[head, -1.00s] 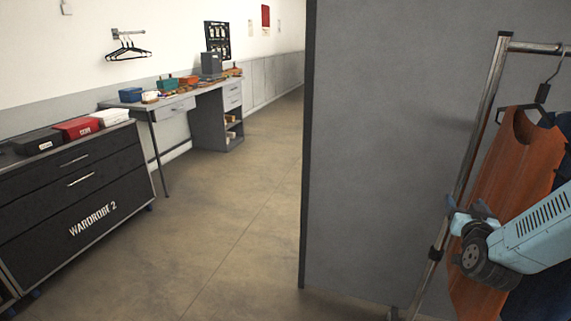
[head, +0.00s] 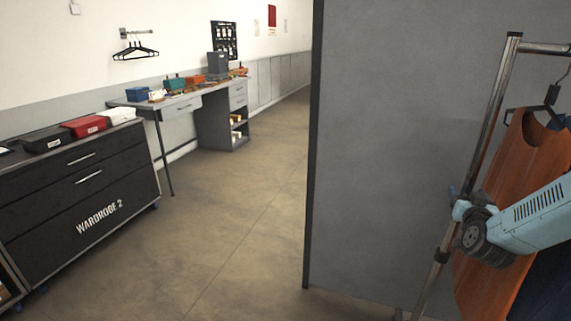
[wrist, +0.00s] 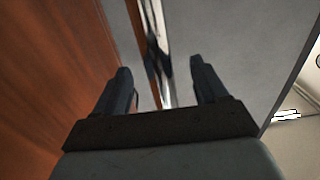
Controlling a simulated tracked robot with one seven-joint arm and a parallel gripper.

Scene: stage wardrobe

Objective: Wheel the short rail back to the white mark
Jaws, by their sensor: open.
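The short rail is a chrome garment rack at the right of the head view; its near upright post (head: 488,120) leans in the picture, with a dark collar low on it. An orange garment (head: 520,165) hangs on it, with a dark blue one behind. My gripper (head: 458,206) is at the post, above the collar. In the wrist view my gripper (wrist: 160,66) is open, and the chrome post (wrist: 165,88) shows between its two dark fingers. I cannot tell whether either finger touches it. The rail's foot is mostly cut off. I see no white mark on the floor.
A grey partition (head: 400,150) stands just behind the rail. A black drawer cabinet (head: 85,200) marked WARDROBE 2 is at the left, with boxes on top. A grey desk (head: 215,115) stands farther back along the wall. The concrete floor (head: 230,220) between cabinet and partition is clear.

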